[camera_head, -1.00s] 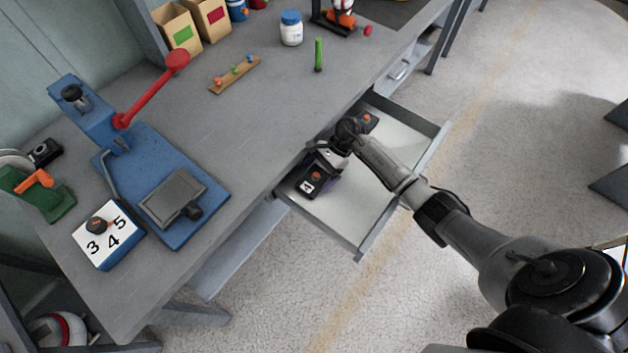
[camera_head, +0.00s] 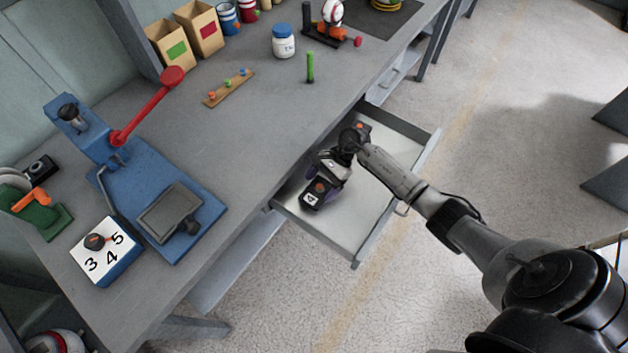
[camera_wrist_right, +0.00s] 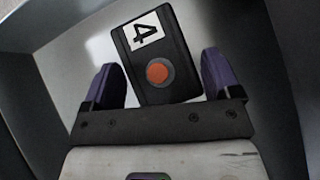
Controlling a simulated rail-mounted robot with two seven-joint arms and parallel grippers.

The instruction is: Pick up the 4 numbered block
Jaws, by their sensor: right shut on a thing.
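The black block with a white label reading 4 and an orange round button (camera_head: 316,193) is at the open drawer, near its left end. It also shows in the right wrist view (camera_wrist_right: 157,58), slightly tilted between the purple fingers. My right gripper (camera_head: 327,180) reaches into the drawer from the right and is shut on this block. In the right wrist view the gripper's fingers (camera_wrist_right: 160,85) stand on either side of the block's lower part. I cannot tell whether the block is clear of the drawer floor. My left gripper is not in view.
The drawer (camera_head: 345,228) has low walls around the gripper; another dark block with an orange button (camera_head: 362,128) lies at its far end. The desk edge is close on the left. On the desk are a blue press (camera_head: 150,190) with a red lever and a 3-4-5 dial box (camera_head: 107,250).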

